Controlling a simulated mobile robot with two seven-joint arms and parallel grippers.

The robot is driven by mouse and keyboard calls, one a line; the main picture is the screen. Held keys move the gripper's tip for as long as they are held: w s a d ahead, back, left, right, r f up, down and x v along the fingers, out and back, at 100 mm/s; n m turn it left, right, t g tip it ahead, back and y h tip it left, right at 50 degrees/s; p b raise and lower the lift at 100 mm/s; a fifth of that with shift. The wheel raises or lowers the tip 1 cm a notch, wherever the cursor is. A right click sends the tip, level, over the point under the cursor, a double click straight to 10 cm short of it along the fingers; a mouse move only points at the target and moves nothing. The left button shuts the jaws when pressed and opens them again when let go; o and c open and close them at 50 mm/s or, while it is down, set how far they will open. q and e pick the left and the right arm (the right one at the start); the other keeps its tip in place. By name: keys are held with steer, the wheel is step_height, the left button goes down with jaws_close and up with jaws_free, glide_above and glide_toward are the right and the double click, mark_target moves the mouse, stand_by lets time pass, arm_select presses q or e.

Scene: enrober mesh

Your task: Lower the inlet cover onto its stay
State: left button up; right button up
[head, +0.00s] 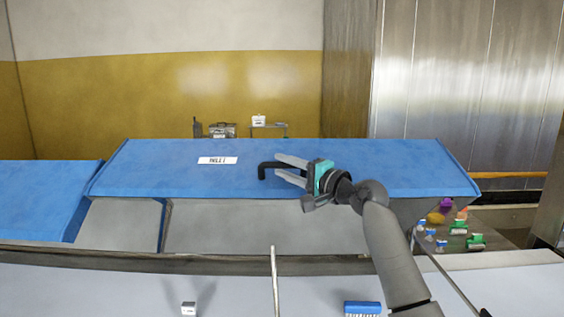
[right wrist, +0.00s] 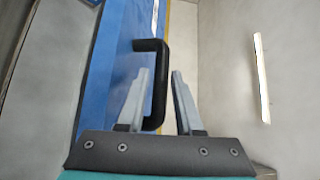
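The blue inlet cover (head: 340,155), with a white label (head: 217,160), spans the middle of the head view. Its black handle (head: 264,168) stands out near its front edge. The handle (right wrist: 158,85) also shows in the right wrist view, with the blue cover (right wrist: 112,60) at left. My right gripper (head: 277,166) is at the handle. Its fingers are apart, with the handle's bar between them and a gap by the right finger (right wrist: 160,72). A thin pale rod (head: 274,280) stands in front; I cannot tell whether it is the stay. My left gripper is out of view.
Another blue cover (head: 45,190) lies to the left. A blue brush (head: 362,308) and a small white block (head: 188,308) lie on the pale front surface (head: 120,290). Several colored items, including a green one (head: 476,240), lie at the right. A steel wall (head: 460,80) stands behind.

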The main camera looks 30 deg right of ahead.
steer(key=shift+w+a, duration=0.15)
steer(key=shift+w, duration=0.35)
steer(key=shift+c, duration=0.4)
jaws_close()
stand_by(0.8)
